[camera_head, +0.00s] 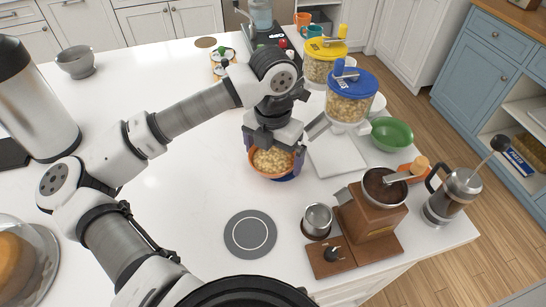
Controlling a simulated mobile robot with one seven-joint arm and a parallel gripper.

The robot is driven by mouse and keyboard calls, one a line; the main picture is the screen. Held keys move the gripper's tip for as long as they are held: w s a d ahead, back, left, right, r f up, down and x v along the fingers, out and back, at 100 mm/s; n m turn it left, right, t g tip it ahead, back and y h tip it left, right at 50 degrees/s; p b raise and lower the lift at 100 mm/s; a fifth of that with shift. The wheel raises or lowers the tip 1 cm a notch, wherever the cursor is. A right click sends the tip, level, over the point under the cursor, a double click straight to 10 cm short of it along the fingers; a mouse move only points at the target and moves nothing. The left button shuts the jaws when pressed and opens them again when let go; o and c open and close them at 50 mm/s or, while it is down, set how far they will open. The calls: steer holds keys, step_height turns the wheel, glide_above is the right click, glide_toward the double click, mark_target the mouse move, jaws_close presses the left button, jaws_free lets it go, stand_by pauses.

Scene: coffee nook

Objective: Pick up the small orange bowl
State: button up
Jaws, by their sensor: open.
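An orange bowl (258,170) filled with pale cereal-like pieces stands on the white counter in the middle of the view. My gripper (273,152) is above it, pointing down, with its purple-tinted fingers apart at the left and right of the bowl's rim. The fingers are open. I cannot tell whether they touch the bowl. A bit of dark blue shows under the bowl's right side. Another small orange item (408,172) lies at the right, partly hidden behind the coffee grinder.
Right of the bowl are cereal dispensers with yellow (324,47) and blue (352,82) lids, a green bowl (392,134), a wooden coffee grinder (370,222) and a French press (452,195). A grey disc (250,234) lies in front. The counter's left middle is clear.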

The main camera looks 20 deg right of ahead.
steer(key=shift+f, duration=0.8)
steer(key=c, duration=0.8)
steer(key=shift+r, duration=0.15)
